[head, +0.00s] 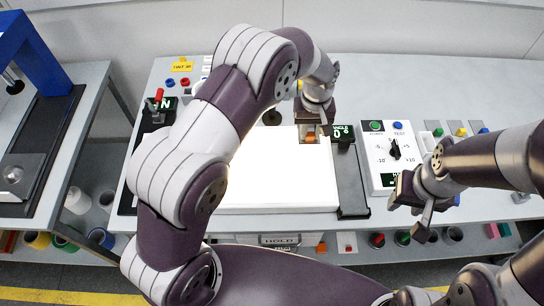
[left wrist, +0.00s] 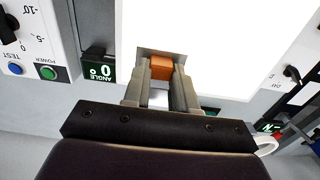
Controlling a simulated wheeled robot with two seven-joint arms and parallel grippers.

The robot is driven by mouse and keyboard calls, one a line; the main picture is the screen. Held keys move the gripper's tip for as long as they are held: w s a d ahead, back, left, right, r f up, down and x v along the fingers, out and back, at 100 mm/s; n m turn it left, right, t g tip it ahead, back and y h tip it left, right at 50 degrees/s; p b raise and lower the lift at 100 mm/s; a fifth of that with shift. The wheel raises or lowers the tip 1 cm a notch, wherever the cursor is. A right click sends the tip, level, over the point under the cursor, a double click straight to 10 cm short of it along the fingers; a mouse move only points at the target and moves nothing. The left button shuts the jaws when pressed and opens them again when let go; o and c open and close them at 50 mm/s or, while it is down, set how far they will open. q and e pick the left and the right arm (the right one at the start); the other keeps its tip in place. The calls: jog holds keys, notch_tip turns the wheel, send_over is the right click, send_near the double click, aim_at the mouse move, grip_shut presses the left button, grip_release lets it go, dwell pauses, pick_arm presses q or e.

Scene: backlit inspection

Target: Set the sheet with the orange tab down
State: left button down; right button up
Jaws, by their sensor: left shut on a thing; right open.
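My left gripper (head: 313,122) is shut on the orange tab (left wrist: 162,67), with a finger on each side of it. The orange tab also shows below the gripper in the head view (head: 310,133). A small grey-brown sheet (left wrist: 148,51) shows around the tab, over the bright white light panel (head: 280,190). In the head view the sheet is over the panel's back right corner, mostly hidden by the gripper. I cannot tell whether the sheet touches the panel. My right gripper (head: 411,201) is open and empty, in front of the white dial box.
The white dial box (head: 391,152) stands right of the panel, beyond a dark rail (head: 351,185) with an angle display. Green, yellow and blue tabbed pieces (head: 461,131) stand at the back right. Coloured buttons sit at the back left. The panel's front part is clear.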

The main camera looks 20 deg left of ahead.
pick_arm(q)
jog(key=p, duration=0.3)
send_over(273, 169)
jog(key=d, duration=0.2)
notch_tip(273, 169, down, 4)
jog(key=r, duration=0.1)
jog(key=a+f, duration=0.2)
jog(key=shift+w+f+p, duration=0.2)
jog(key=shift+f+p, duration=0.1)
jog(key=f, duration=0.1)
jog(key=f+p, duration=0.1)
jog(key=f, duration=0.1)
jog(key=shift+s+d+f+p, duration=0.15)
jog(key=shift+s+f+p, duration=0.15)
jog(key=shift+f, duration=0.2)
jog(key=shift+w+f, duration=0.1)
pick_arm(e)
jog(key=r, duration=0.6)
jog(key=shift+s+a, duration=0.1)
jog(key=shift+s, duration=0.25)
pick_arm(q)
jog(key=shift+f, duration=0.15)
jog(key=c, duration=0.9)
grip_release()
pick_arm(e)
jog(key=shift+f, duration=0.1)
